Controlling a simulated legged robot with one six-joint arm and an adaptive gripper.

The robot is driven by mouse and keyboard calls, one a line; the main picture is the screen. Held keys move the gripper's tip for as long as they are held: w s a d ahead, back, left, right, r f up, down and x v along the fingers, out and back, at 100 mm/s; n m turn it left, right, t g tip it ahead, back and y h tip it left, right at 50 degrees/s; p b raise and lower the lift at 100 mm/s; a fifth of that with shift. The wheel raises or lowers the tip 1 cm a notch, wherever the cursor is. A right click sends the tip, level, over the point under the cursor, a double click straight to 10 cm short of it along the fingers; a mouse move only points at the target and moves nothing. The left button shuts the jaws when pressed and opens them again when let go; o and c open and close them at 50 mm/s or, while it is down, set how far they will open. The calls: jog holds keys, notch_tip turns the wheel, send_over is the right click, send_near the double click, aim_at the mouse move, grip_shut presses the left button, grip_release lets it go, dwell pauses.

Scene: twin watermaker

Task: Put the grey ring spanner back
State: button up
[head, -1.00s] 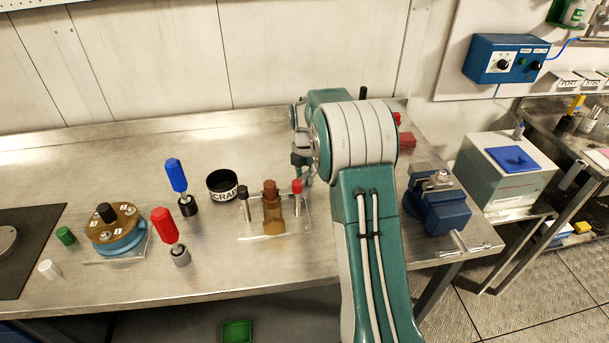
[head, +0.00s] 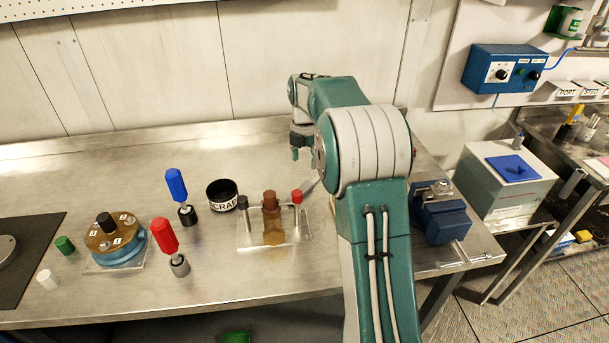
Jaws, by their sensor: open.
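My gripper (head: 298,153) is small in the head view, pointing down above the back of the steel bench, left of my large arm joint. It is open, and no object shows in it. A grey flat strip (head: 309,187) lies beside the red-capped post, partly hidden by my arm. It may be the grey ring spanner, but its ends are not clear enough to tell. No hook or holder for a spanner can be made out.
A clear stand (head: 244,239) holds a brown fitting (head: 271,215) and capped posts. A SCRAP cup (head: 222,195), blue-handled tool (head: 176,183), red-handled tool (head: 165,236) and round blue-brown unit (head: 115,240) stand left. A blue vise (head: 441,219) is right. The back-left bench is clear.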

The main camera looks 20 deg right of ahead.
jog(key=s+a+r+m+t, duration=0.1)
jog(key=s+a+r+m, duration=0.45)
jog(key=s+r, duration=0.2)
jog(key=s+a+r+m+t, duration=0.2)
jog(key=s+a+r+m, duration=0.2)
jog(key=s+r+m, duration=0.3)
jog(key=s+a+f+m+t, duration=0.1)
jog(key=s+a+f+m, duration=0.1)
jog(key=s+m, duration=0.3)
jog(key=s+a+f+m+t, duration=0.1)
jog(key=s+a+f+m, duration=0.2)
jog(key=s, duration=1)
jog(key=m, duration=0.3)
jog(key=shift+s+a+f+t, duration=0.2)
jog(key=shift+s+f+t, duration=0.1)
jog(key=shift+f, duration=0.05)
jog(key=shift+c, duration=1)
jog(key=shift+d+m, duration=0.15)
jog(key=shift+m, duration=0.1)
